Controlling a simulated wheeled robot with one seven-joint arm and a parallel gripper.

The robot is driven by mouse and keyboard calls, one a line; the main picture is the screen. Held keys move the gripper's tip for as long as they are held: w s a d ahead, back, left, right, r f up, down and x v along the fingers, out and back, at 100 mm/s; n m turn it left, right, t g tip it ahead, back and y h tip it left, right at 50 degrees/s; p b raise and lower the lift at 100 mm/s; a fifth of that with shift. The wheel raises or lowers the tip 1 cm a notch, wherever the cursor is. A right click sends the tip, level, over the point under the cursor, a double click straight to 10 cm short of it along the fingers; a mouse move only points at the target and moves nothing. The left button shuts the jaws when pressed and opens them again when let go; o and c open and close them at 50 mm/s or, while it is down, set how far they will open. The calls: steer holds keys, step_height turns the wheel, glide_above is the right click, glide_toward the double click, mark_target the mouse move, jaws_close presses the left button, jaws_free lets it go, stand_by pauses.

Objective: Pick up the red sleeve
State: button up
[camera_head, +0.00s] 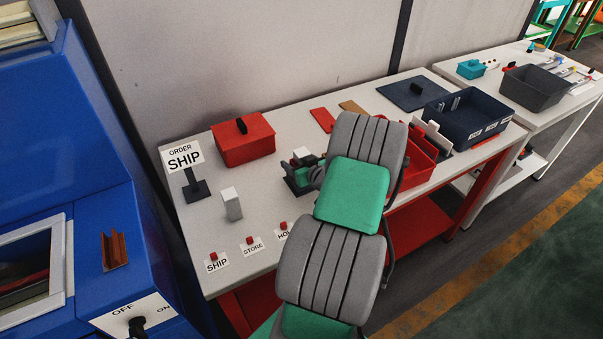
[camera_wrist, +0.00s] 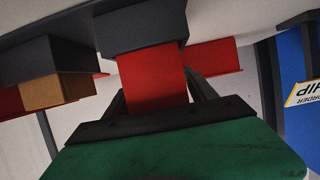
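In the wrist view, a red sleeve-like piece (camera_wrist: 152,75) adjoins a dark block and lies straight ahead of my gripper's green and black body. The two dark fingers of my gripper (camera_wrist: 155,94) flank it, one on each side. Their tips are partly hidden, so I cannot tell whether they press on it. In the head view, my gripper (camera_head: 296,177) is low over the near table, left of my arm. A small white-topped block (camera_head: 303,153) with a bit of red stands there. My arm covers much of this area.
A lidded red box (camera_head: 243,138) stands behind. Flat red (camera_head: 322,120) and brown (camera_head: 350,107) pieces lie at the back. A white-topped grey block (camera_head: 232,205) and the SHIP sign (camera_head: 183,158) are at left. A red bin (camera_head: 423,172) and dark blue bin (camera_head: 484,127) stand right.

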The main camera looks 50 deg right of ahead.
steer(key=c, duration=1.1)
steer(key=shift+r, duration=0.1)
